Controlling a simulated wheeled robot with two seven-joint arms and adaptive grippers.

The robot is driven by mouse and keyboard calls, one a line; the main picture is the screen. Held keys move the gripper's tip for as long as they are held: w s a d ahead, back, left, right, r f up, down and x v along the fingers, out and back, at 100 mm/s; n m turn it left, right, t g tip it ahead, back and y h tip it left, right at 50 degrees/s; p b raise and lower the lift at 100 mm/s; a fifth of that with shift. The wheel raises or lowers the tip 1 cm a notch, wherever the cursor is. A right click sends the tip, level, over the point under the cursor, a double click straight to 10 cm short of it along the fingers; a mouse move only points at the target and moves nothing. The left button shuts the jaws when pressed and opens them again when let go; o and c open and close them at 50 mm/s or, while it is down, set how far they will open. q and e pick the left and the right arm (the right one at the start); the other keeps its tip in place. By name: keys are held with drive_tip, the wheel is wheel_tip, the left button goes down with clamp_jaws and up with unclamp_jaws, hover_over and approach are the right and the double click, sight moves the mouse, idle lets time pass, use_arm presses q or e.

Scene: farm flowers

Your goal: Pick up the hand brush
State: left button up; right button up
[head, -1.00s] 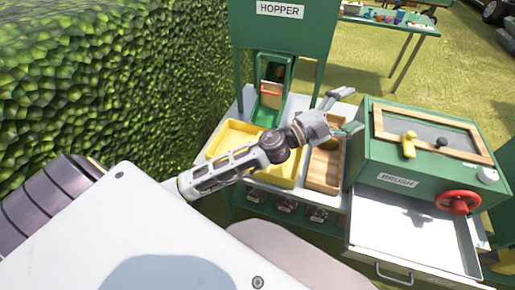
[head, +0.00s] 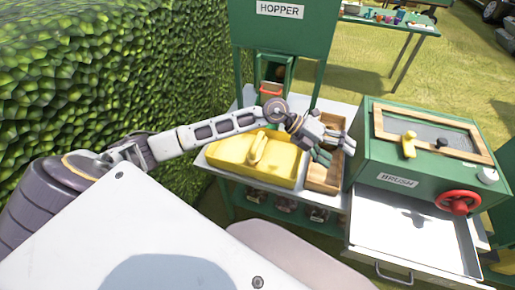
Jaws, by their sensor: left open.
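I cannot clearly make out the hand brush. My left gripper (head: 337,148) is open over the wooden tray (head: 322,184) and hides much of its inside. No object shows between the fingers. Left of it, a yellow curved piece like a handle (head: 258,147) stands up from the yellow tray (head: 227,155). Another small yellow piece (head: 409,145) lies on top of the green machine (head: 361,156), which is labelled BRUSH. I cannot tell whether either is the hand brush. My right gripper is out of view.
The green hopper stand (head: 285,32) rises behind the trays. The machine has a red wheel (head: 458,202) and a pale open drawer (head: 405,235) at its front. A hedge (head: 90,70) fills the left side. A green table (head: 395,25) stands farther back.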

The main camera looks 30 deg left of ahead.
use_arm(q)
drive_tip(key=a+f+y, duration=0.2)
drive_tip(key=a+y, duration=0.2)
drive_tip(key=a, duration=0.5)
drive_tip(key=w+a+f+g+y, duration=0.1)
drive_tip(key=a+y, duration=0.3)
drive_tip(key=a, duration=0.6)
drive_tip(key=w+a+f+n+g+y, duration=0.1)
drive_tip(key=a+y, duration=0.3)
drive_tip(key=a, duration=0.6)
drive_tip(key=shift+w+a+f+y, duration=0.1)
drive_tip(key=shift+a+f+y, duration=0.1)
drive_tip(key=shift+f, duration=0.25)
drive_tip(key=shift+w+a+f+y, duration=0.1)
drive_tip(key=shift+f+y, duration=0.1)
drive_tip(key=shift+f, duration=0.25)
drive_tip(key=shift+a, duration=0.1)
